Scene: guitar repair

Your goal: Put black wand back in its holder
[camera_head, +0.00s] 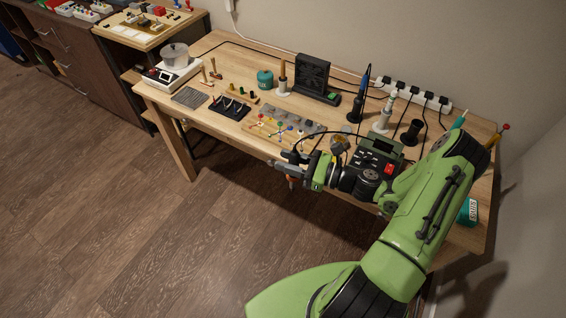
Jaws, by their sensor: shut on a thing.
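My gripper (290,168) is at the front edge of the table, left of the green soldering station. It is shut on a small dark thing with an orange-brown part (291,182) hanging below the fingers. This is probably the black wand, but it is too small and partly hidden to be sure. A thin black cable arches above the gripper. A black holder (411,132) stands at the right of the table and looks empty. Beside it, a blue wand (363,82) stands upright in a black stand, and a pale wand (389,103) in a white stand (382,122).
The soldering station (380,152) stands behind my wrist. A tray of coloured pegs (287,128) lies near the gripper. A black fan-like box (312,75) and a power strip (415,95) are at the back. Free floor lies in front of the table (222,56).

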